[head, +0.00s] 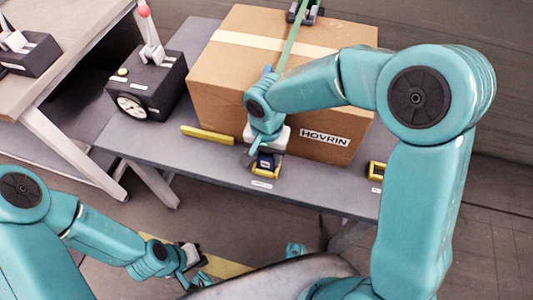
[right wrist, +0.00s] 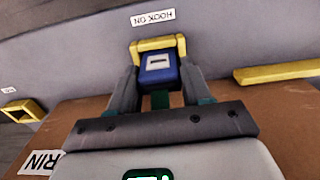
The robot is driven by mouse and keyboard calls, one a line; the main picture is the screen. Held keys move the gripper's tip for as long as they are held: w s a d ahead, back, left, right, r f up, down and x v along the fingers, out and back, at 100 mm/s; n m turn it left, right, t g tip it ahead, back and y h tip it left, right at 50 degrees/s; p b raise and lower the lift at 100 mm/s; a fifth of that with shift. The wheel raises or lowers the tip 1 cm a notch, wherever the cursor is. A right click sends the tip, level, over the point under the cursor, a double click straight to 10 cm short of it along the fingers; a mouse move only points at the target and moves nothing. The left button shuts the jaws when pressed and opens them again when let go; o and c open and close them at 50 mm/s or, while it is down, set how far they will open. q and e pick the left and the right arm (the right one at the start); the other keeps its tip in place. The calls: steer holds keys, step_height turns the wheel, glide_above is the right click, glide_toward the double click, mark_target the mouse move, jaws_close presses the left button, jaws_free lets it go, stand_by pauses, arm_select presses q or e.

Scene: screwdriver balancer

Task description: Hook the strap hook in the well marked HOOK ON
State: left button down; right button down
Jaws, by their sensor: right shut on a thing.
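The strap hook is a dark blue block with a pale slot mark (right wrist: 158,62). In the right wrist view it sits between the fingers of my right gripper (right wrist: 158,82), which is shut on it. The well has a yellow frame (right wrist: 153,44) with a HOOK ON label (right wrist: 153,18) beside it. The hook is at this frame; whether it is seated cannot be told. In the head view my right gripper (head: 265,150) is over the yellow well (head: 267,174) at the table's front. A green strap (head: 291,44) runs over the carton. My left gripper (head: 196,268) is low, away from the table, its jaws unclear.
A brown HOVRIN carton (head: 215,70) stands on the grey table (head: 130,140) right behind the well. A yellow bar (head: 207,135) lies to the left, and another yellow frame (head: 376,170) is at right. A black box with a dial (head: 160,90) stands at the left.

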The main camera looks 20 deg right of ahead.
steer(key=shift+w+r, duration=0.1)
steer(key=shift+r, duration=0.1)
steer(key=shift+c, duration=2.1)
jaws_free()
steer(key=shift+f, duration=0.1)
step_height(320, 180, up, 16)
steer(key=p, duration=0.4)
steer(key=shift+r, duration=0.2)
steer(key=shift+s, duration=0.25)
